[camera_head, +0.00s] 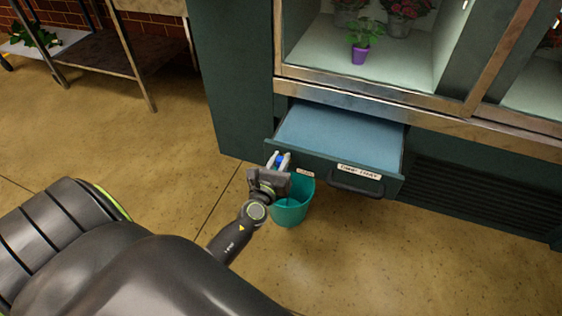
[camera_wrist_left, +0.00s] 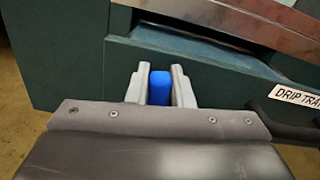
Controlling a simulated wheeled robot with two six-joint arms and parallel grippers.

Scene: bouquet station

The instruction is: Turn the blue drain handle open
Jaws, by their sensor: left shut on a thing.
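The blue drain handle (camera_wrist_left: 159,88) is a small blue piece at the front left of the open drip tray drawer (camera_head: 335,140). It also shows in the head view (camera_head: 279,160). My left gripper (camera_head: 278,161) is shut on the handle, with one finger on each side of it. In the left wrist view the two grey fingers (camera_wrist_left: 159,85) stand beside the blue piece. The handle's base is hidden behind the gripper body. My right gripper is not in view.
A teal bucket (camera_head: 292,208) stands on the floor below the drawer's left front, close to my left gripper. The drawer has a dark pull handle (camera_head: 356,184). A potted plant (camera_head: 361,42) stands in the cabinet above. The floor at left is mostly clear.

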